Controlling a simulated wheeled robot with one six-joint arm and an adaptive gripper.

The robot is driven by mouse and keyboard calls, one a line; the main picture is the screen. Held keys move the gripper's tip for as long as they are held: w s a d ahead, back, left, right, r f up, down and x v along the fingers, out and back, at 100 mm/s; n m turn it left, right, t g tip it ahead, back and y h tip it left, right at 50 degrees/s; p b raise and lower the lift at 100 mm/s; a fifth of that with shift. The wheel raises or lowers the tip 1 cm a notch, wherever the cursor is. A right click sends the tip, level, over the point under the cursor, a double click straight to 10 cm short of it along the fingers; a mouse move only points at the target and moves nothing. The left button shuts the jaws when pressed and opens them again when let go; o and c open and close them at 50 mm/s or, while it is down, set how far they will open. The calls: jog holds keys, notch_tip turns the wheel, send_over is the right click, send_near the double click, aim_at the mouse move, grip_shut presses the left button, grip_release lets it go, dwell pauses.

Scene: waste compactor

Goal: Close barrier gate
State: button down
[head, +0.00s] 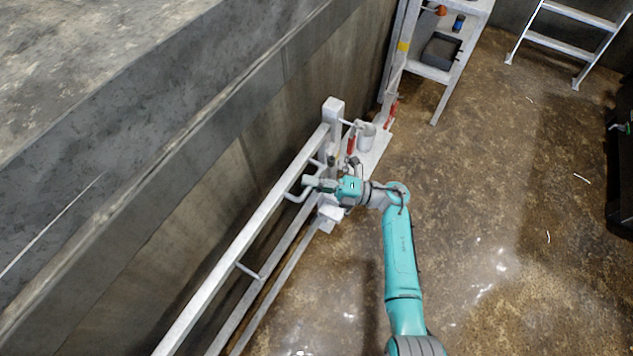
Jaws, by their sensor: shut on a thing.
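The barrier gate (243,238) is a long pale rail frame running from the lower left up to a white post (333,112) beside the concrete wall. Its upper rail end is close to the post; I cannot tell whether they touch. A small bent handle (292,197) stands out from the gate near that end. My gripper (309,182) reaches in from the right and is shut on the handle. The fingertips are small here, and the exact contact is partly hidden. A second bar (248,271) stands out lower down the gate.
A pale base plate (374,158) carries a grey cylinder (366,136) and red parts just beyond my gripper. A white shelf (429,71) with a dark box stands at the top. A ladder (561,45) is at the upper right.

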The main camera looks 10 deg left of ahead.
jog(key=shift+w+a, duration=0.3)
jog(key=shift+a, duration=0.2)
jog(key=c, duration=1.2)
grip_release()
jog(key=shift+a, duration=0.2)
jog(key=d, duration=0.4)
jog(key=d+f, duration=0.1)
jog(key=d, duration=0.3)
jog(key=d+f, duration=0.1)
jog(key=d, duration=0.3)
jog(key=shift+w, duration=0.1)
